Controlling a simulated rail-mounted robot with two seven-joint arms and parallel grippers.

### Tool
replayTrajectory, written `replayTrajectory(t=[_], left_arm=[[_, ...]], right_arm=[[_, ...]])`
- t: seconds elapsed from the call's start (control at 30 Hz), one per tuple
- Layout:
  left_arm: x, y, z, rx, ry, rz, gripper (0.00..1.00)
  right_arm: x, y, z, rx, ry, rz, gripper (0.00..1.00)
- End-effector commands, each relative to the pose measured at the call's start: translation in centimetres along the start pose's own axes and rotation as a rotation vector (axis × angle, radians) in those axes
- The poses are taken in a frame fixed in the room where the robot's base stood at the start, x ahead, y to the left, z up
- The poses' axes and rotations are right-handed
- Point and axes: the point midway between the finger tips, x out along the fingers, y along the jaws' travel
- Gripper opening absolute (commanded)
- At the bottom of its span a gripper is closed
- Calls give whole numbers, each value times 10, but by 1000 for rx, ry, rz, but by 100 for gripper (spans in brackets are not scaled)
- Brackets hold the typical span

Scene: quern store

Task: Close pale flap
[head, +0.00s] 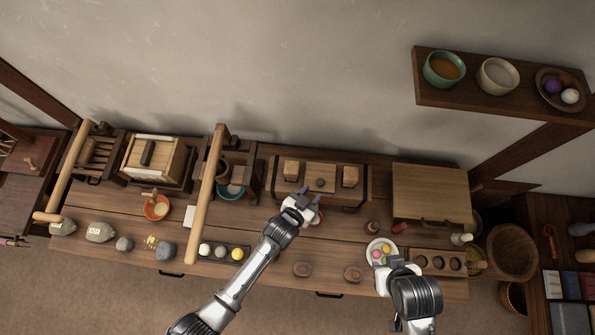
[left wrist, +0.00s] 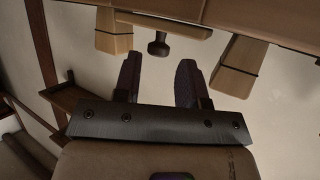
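A broad pale wooden panel (head: 430,188) with a dark handle along its front edge is on the right of the bench; I take it for the pale flap, but cannot tell its hinge or how far it stands open. My left gripper (head: 309,197) is left of it, in front of a dark-framed wooden chest (head: 320,184) with a knob and two pale blocks. In the left wrist view its two fingers (left wrist: 158,80) stand apart with nothing between them. My right gripper (head: 383,263) is near a white plate (head: 371,252); its fingers are hardly visible.
A slatted pale box (head: 152,157) and a long wooden bar (head: 206,195) stand at left. A ball tray (head: 211,259), a row of dark cups (head: 437,262) and small dishes (head: 303,269) line the front. A shelf with bowls (head: 497,105) overhangs at upper right.

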Motion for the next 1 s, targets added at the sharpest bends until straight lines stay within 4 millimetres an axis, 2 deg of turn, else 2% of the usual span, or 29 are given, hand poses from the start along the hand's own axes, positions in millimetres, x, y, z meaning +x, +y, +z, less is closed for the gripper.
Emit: replayTrajectory(t=[0.03,0.2,0.5,0.7,1.0], left_arm=[[-12,1,-1,0,2,1,38],[-45,1,-3,1,6,2,38],[-83,1,-4,0,10,2,38],[-92,1,-5,0,12,2,38],[-93,1,-6,0,13,2,38]], right_arm=[[-2,0,0,-1,0,0,43],[-3,2,0,-6,-1,5,43],[-4,3,0,-10,-2,8,43],[-4,2,-1,-7,-2,6,43],[-4,1,-1,-1,-1,1,43]])
